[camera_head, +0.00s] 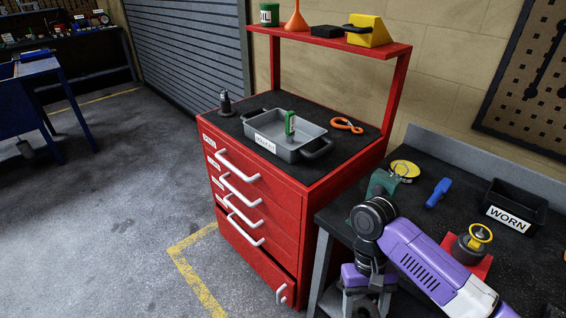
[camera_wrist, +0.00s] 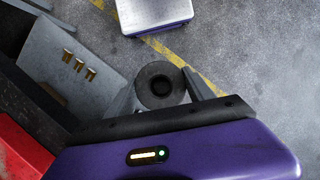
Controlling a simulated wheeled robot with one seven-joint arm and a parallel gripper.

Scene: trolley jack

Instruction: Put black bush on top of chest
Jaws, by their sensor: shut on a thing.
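The black bush (camera_wrist: 161,86), a thick dark ring with a round hole, is held between the two grey fingers of my gripper (camera_wrist: 162,92) in the wrist view. The gripper is shut on it, with the floor below. In the head view my gripper (camera_head: 362,304) hangs low at the bottom edge, in front of the workbench and right of the chest; the bush cannot be made out there. The red chest (camera_head: 262,207) stands at the centre with several white-handled drawers. Its dark top (camera_head: 262,98) carries other items and has bare patches.
On the chest top are a grey labelled tray (camera_head: 273,148) holding a green item, orange pliers-like tool (camera_head: 347,125) and a small dark object (camera_head: 225,104). A red shelf (camera_head: 330,41) overhangs its back. The lowest drawer (camera_head: 255,258) sticks out. The black workbench (camera_head: 330,217) stands right.

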